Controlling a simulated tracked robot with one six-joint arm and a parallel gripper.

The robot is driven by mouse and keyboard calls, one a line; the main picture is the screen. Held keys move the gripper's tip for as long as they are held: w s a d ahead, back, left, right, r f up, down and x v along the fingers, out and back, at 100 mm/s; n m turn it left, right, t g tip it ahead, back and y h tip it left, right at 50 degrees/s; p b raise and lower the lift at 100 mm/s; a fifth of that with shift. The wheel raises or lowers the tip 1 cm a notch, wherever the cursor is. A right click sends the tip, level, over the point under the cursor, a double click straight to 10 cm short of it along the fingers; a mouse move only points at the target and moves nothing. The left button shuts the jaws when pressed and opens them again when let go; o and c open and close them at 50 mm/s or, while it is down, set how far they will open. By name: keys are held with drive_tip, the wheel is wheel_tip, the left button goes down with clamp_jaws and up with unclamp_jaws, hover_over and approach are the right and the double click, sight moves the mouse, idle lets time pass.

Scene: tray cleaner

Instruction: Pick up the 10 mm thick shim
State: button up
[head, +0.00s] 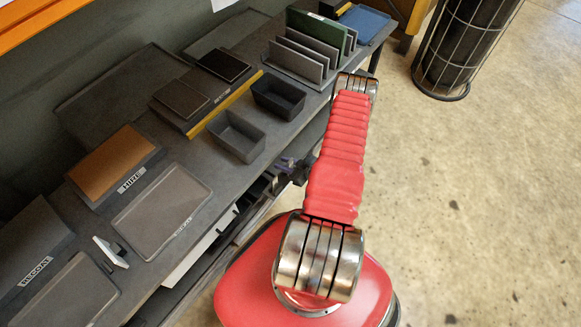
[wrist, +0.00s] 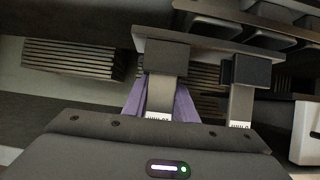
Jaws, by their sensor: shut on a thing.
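My gripper (wrist: 208,68) spans the middle of the wrist view, its two fingers standing apart. A dark flat plate (wrist: 208,43) lies across the fingertips, and it appears to be the held thing. Its markings do not show, so I cannot confirm that it is the 10 mm shim. The contact faces between fingers and plate are hidden. Something purple (wrist: 186,106) shows behind the left finger; I cannot tell what it is. In the head view my gripper (head: 290,172) is small and dark beside the bench's front edge, and the held thing is not distinct there.
The bench (head: 150,272) carries a grey bin (head: 237,137), a black bin (head: 278,97), trays and a rack of upright plates (head: 302,60). A white-and-black tool (head: 110,252) lies at the front left. Lower shelves sit under the bench. Open floor (head: 470,200) lies to the right.

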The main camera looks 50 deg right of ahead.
clamp_jaws()
drive_tip(key=shift+r, duration=0.2)
wheel_tip(320, 180, up, 7)
drive_tip(key=s+d, duration=0.1)
drive_tip(key=s, duration=1.7)
drive_tip(key=shift+d+f, duration=0.15)
drive_tip(key=shift+d, duration=0.15)
drive_tip(key=shift+w, duration=0.1)
